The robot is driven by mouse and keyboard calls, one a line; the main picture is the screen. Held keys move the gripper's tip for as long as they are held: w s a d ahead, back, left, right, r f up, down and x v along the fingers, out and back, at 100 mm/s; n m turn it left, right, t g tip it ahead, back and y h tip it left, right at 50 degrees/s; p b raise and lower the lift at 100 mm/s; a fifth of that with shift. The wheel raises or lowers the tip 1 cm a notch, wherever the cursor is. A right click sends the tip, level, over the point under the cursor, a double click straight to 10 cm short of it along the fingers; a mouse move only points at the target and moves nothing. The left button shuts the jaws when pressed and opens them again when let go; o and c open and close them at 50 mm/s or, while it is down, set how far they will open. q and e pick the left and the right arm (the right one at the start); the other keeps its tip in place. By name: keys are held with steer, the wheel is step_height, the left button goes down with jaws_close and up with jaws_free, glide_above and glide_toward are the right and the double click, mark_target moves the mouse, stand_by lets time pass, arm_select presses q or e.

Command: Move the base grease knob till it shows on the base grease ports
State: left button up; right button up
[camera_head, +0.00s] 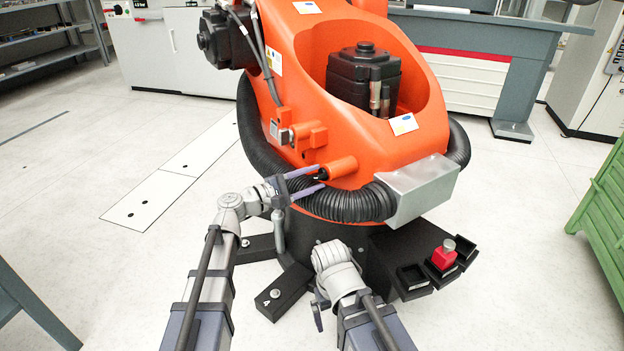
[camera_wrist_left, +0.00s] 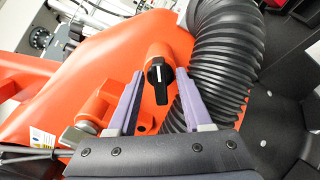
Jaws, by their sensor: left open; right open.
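The black grease knob (camera_wrist_left: 159,76) sits on the end of an orange cylindrical boss on the orange robot body. A white pointer line runs about upright on its face in the left wrist view. In the head view the orange boss (camera_head: 339,168) shows. My left gripper (camera_head: 321,177) is open, its two purple-grey fingers pointing at the knob. In the left wrist view the fingertips (camera_wrist_left: 160,73) lie on either side of the knob, with gaps showing. No port label is readable. My right gripper (camera_head: 320,308) is open and empty, low in the head view, partly hidden by its own wrist.
A black ribbed hose (camera_head: 350,202) wraps the robot body just below the boss. An orange block with a metal fitting (camera_head: 284,136) stands up and left. A black rack (camera_head: 412,276) with a red-and-silver part (camera_head: 444,254) is at the right. Floor at left is clear.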

arm_select(q)
jaws_close()
stand_by(0.4)
